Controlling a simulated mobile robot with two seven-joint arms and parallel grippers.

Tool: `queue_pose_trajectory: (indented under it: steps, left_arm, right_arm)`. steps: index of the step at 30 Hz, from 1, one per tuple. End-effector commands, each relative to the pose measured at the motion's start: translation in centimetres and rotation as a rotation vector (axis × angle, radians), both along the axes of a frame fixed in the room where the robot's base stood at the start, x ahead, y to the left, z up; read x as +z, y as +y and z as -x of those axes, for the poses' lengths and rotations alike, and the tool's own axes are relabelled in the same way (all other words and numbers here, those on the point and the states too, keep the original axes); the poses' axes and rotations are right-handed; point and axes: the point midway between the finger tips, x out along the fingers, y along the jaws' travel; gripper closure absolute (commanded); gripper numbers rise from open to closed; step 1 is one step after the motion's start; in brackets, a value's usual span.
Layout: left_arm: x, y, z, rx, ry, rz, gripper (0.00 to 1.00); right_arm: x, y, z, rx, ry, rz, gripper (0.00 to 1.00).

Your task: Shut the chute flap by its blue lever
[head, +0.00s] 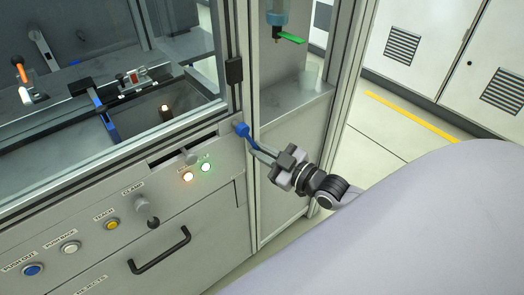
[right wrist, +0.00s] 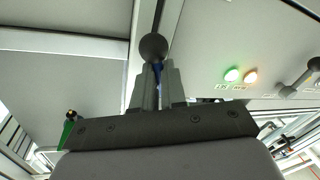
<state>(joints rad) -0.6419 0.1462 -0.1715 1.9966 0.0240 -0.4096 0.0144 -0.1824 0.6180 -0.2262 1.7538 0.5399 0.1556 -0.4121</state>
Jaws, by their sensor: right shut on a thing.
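The blue lever (head: 243,130) stands out from the front corner post of the cabinet, with its round knob end at the upper left of my right gripper (head: 260,152). My right gripper is shut on the lever's stem. In the right wrist view the fingers (right wrist: 158,88) close around a thin blue stem (right wrist: 158,70), and a dark-looking round knob (right wrist: 153,47) sticks out beyond the tips. I cannot make out the chute flap for certain. My left gripper is not in view.
The cabinet front has a black drawer handle (head: 159,250), a clamp knob (head: 142,205), several buttons and lit green (head: 206,167) and orange (head: 187,176) lamps. A green lever (head: 291,39) hangs under a dispenser in the bay above right. Open floor lies right.

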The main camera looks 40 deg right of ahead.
Motion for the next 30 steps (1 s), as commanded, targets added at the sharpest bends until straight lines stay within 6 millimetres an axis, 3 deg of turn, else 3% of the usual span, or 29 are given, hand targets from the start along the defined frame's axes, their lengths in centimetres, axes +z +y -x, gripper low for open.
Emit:
queue_pose_trajectory:
  steps: [8,30]
  left_arm:
    - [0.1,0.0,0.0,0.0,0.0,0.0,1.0]
    - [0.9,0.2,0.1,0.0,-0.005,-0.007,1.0]
  right_arm:
    - [-0.5,1.0,0.1,0.001,0.011,-0.101,1.0]
    - [-0.7,6.7,0.6,0.001,0.06,-0.707,1.0]
